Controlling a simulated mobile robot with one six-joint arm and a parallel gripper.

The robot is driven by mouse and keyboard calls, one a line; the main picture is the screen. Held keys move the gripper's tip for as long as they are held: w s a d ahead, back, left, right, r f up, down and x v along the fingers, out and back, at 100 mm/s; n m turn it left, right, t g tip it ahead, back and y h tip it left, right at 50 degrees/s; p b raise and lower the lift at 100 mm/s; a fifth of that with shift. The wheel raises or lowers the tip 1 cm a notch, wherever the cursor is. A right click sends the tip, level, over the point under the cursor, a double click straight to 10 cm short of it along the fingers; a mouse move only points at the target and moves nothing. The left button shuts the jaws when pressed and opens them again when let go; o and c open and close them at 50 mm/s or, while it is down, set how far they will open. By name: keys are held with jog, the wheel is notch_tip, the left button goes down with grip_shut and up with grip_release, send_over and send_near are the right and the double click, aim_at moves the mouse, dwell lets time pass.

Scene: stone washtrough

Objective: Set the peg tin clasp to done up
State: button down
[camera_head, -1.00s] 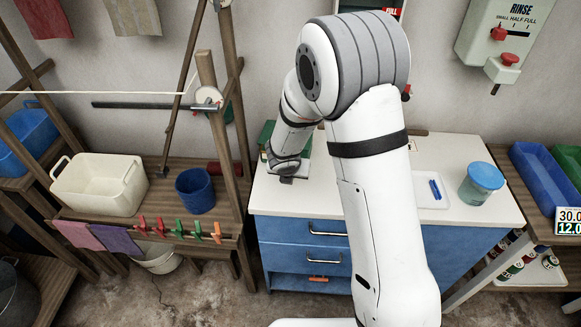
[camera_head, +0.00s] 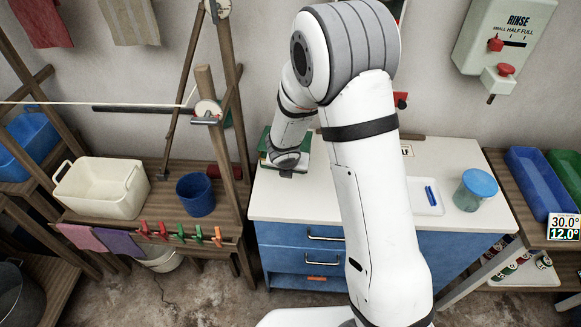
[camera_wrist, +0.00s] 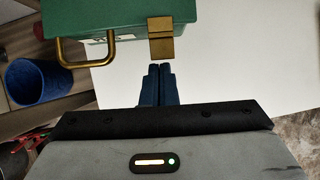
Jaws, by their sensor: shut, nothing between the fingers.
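The peg tin is a green box (camera_wrist: 100,14) at the top of the wrist view, with a brass loop handle (camera_wrist: 90,55) on its front. Its brass clasp (camera_wrist: 160,38) is on the front face, right of the handle; I cannot tell its exact state. My gripper (camera_wrist: 159,68) is shut and empty, its blue fingertips just below the clasp with a small gap or light contact, which I cannot tell. In the head view the green tin (camera_head: 266,142) sits at the counter's back left, partly hidden by my wrist.
The white counter (camera_head: 270,205) has blue drawers below. A white tray (camera_head: 425,197) and a blue-lidded jar (camera_head: 475,189) stand to the right. A wooden rack with a cream tub (camera_head: 98,188) and a blue bucket (camera_head: 195,194) stands left.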

jog(key=shift+r+p, duration=0.75)
jog(key=shift+r, duration=0.15)
jog(key=w+r+p, duration=0.3)
jog(key=r+p, duration=0.1)
jog(key=r, duration=0.5)
jog(key=shift+d+r+p, duration=0.2)
jog(key=shift+d+p, duration=0.1)
jog(key=shift+d, duration=0.1)
